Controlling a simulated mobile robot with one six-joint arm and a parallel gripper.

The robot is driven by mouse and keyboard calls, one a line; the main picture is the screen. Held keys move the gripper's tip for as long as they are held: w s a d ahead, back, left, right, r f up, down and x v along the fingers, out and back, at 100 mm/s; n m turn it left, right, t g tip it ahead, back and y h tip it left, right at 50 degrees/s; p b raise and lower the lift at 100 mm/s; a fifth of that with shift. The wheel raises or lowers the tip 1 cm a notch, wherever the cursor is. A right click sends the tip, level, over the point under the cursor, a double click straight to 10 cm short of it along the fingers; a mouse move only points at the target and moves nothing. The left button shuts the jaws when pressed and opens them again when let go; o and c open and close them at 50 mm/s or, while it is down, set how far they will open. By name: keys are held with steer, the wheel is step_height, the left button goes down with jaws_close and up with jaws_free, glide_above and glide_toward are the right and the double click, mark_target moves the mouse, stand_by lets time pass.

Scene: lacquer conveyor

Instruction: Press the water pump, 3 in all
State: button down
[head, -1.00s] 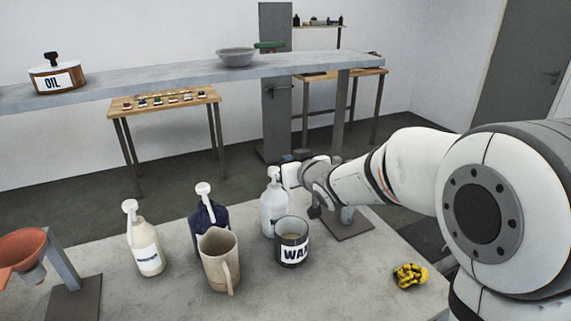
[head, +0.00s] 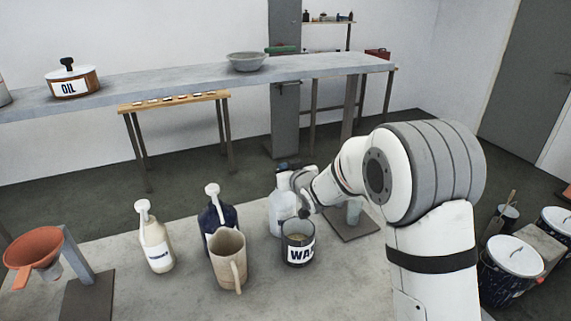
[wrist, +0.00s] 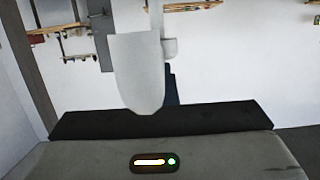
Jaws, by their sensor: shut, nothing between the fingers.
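A pale, translucent pump bottle (head: 281,214) stands on the grey table behind the WAX pot. No label on it can be read, so I cannot confirm that it is the water pump. My gripper (head: 284,167) is at the top of this bottle, shut and empty, and partly hides the pump head. In the wrist view a white pump spout (wrist: 138,78) rises just beyond the dark shut fingers (wrist: 165,119). I cannot tell whether they touch. A dark blue pump bottle (head: 218,215) and a cream pump bottle (head: 155,243) stand to the left.
A beige jug (head: 226,262) and the WAX pot (head: 298,248) stand in front of the bottles. An orange funnel (head: 36,250) on a stand is at the left. A raised grey shelf (head: 180,78) with an OIL pot (head: 72,82) runs behind. Buckets (head: 512,270) stand at the right.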

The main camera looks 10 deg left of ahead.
step_height(320, 180, down, 3)
steer(key=b, duration=0.3)
steer(key=shift+b, duration=0.4)
steer(key=shift+s, duration=0.1)
steer(key=r+p, duration=0.1)
steer(key=r, duration=0.3)
steer(key=shift+s+d+r+p, duration=0.1)
steer(key=shift+d+r+p, duration=0.1)
steer(key=shift+r+p, duration=0.2)
steer(key=b+v, duration=0.2)
steer(key=v, duration=0.7)
steer(key=shift+s, duration=0.2)
steer(key=shift+d, duration=0.15)
